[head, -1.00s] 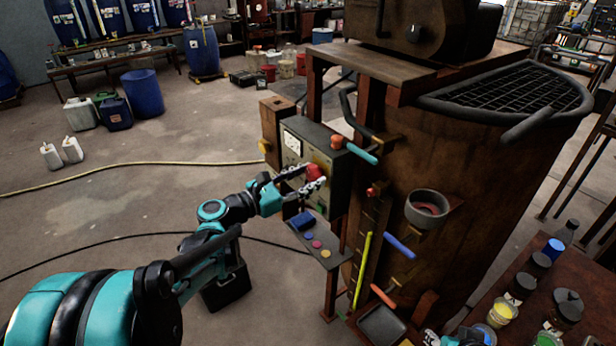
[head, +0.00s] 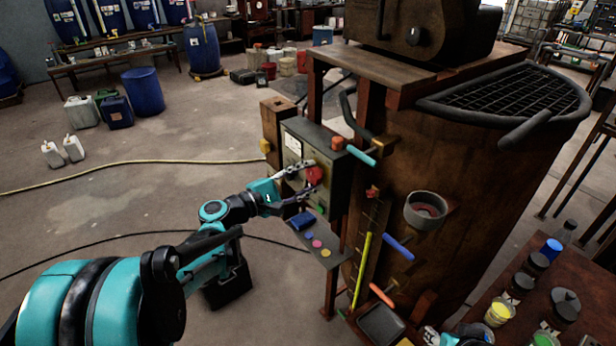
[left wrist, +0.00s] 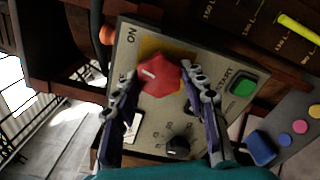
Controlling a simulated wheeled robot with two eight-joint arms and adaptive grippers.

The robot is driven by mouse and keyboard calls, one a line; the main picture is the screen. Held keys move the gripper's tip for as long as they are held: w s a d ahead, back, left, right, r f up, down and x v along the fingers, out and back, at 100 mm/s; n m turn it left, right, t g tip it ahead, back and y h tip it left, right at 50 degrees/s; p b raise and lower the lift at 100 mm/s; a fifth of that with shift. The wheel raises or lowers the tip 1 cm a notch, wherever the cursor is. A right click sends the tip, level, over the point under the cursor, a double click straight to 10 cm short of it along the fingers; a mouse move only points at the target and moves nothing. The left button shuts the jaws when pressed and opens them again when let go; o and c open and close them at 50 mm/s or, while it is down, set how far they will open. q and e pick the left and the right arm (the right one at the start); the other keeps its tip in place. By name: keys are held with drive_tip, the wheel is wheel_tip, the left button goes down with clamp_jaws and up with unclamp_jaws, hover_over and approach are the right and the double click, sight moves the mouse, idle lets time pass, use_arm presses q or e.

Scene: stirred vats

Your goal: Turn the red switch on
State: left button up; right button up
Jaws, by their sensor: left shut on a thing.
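The red switch (head: 314,175) is a faceted red knob on the front of a grey-green control box (head: 342,180). In the left wrist view the red switch (left wrist: 162,88) sits on a yellow plate, with the word ON above and to its left. The white mark on the knob lies toward its left side. My left gripper (head: 306,180) is at the box front, its two fingers on opposite sides of the knob. In the left wrist view my left gripper (left wrist: 160,76) is shut on it.
A green START button (left wrist: 243,84) and a black dial (left wrist: 177,147) are on the same panel. A small shelf (head: 328,258) with colored buttons is below the box. The brown vat (head: 470,200) stands to the right. Open floor lies to the left.

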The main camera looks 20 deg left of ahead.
use_arm(q)
drive_tip(key=m, duration=0.6)
idle(0.7)
drive_tip(key=o, duration=1.2)
drive_tip(key=shift+c, duration=0.2)
drive_tip(key=v, duration=1.2)
